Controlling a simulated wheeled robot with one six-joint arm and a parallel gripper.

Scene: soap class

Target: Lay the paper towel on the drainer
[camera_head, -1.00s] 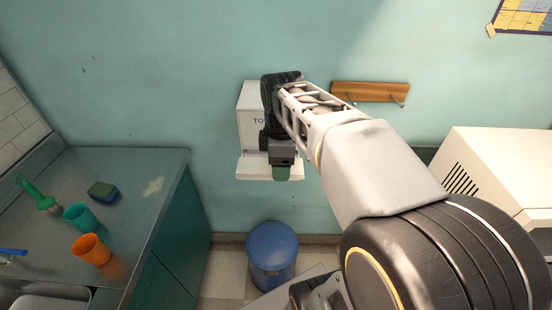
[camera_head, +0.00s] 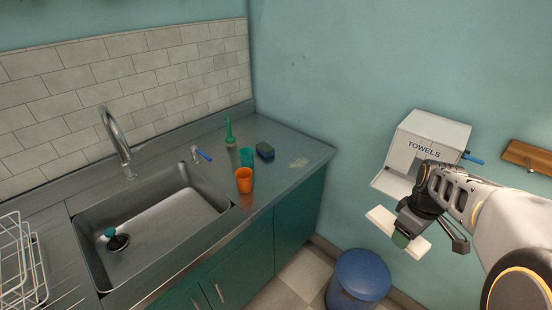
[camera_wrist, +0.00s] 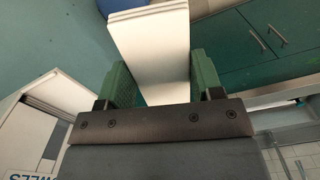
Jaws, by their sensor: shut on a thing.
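My gripper (camera_head: 402,238) is shut on a folded white paper towel (camera_head: 380,218), which sticks out on both sides of the jaws below the towel dispenser (camera_head: 432,135). In the wrist view, the towel (camera_wrist: 150,40) lies between the green finger pads of my gripper (camera_wrist: 163,75). The towel appears clear of the dispenser's lower tray. The drainer is at the far left: a white wire rack (camera_head: 22,262) stands on a grooved steel board (camera_head: 70,296) left of the sink. Both are cut off by the picture edge.
The steel sink (camera_head: 150,220) and tap (camera_head: 115,140) lie between the drainer and my gripper. An orange cup (camera_head: 244,180), a teal cup (camera_head: 246,157), a green brush (camera_head: 231,150) and a sponge (camera_head: 265,150) stand on the counter. A blue bin (camera_head: 358,278) is on the floor.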

